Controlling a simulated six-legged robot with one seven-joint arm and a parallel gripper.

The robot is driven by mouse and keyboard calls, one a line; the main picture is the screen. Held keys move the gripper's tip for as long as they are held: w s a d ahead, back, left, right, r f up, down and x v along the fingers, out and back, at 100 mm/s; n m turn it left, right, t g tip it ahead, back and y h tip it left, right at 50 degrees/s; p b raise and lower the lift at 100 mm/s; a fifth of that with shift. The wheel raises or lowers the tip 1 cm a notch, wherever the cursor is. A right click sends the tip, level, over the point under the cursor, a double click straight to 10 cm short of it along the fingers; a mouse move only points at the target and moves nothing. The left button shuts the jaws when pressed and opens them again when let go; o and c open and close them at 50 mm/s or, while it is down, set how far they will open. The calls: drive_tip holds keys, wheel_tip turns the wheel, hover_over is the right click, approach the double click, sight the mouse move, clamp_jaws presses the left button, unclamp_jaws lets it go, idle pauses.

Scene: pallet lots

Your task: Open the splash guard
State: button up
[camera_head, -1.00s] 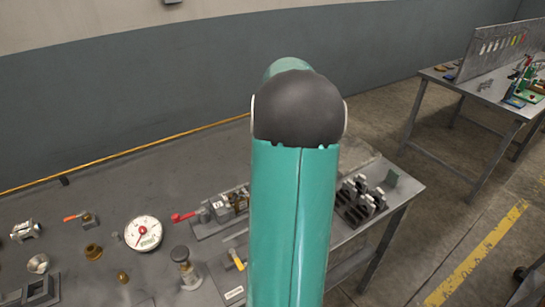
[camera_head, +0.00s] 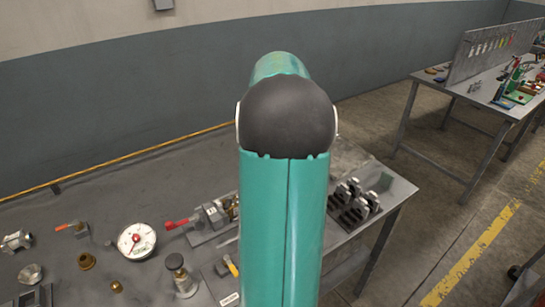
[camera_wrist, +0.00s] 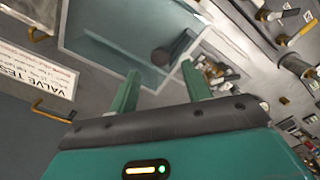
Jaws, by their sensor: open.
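A pale blue-green, see-through-looking panel with a grey frame, which appears to be the splash guard (camera_wrist: 108,32), fills the upper middle of the wrist view. A dark grey cylindrical knob or handle (camera_wrist: 172,49) stands out from it, just beyond my fingertips. My gripper (camera_wrist: 160,68) is open, its two green fingers on either side of the knob's line in the picture. The gap between fingers and knob looks empty, and I cannot tell the distance. In the head view my arm hides the gripper, and I cannot make out the panel there.
A white valve-test sign (camera_wrist: 40,70) is left of my gripper, with a yellow handle (camera_wrist: 50,112) near it. Another table (camera_head: 430,95) stands at the right.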

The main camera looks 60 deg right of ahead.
wheel_tip(320, 180, up, 9)
idle(0.8)
drive_tip(key=w+a+r+m+t+h, duration=0.1)
drive_tip(key=w+a, duration=0.4)
drive_tip(key=a, duration=0.7)
drive_tip(key=w+a+r+t+h, duration=0.15)
drive_tip(key=w+a, duration=0.25)
drive_tip(key=a, duration=0.9)
drive_tip(key=s+a+f+t, duration=0.1)
drive_tip(key=s+a+f, duration=0.1)
drive_tip(key=a, duration=0.5)
drive_tip(key=s+a+f+m+t+y, duration=0.1)
drive_tip(key=s+a+f, duration=0.1)
drive_tip(key=a, duration=0.6)
drive_tip(key=s+a+f+m+t+y, duration=0.1)
drive_tip(key=s+a+f, duration=0.1)
drive_tip(key=a, duration=0.6)
drive_tip(key=shift+s+f, duration=0.15)
drive_tip(key=shift+s, duration=0.65)
drive_tip(key=shift+y, duration=0.25)
drive_tip(key=shift+c, duration=0.4)
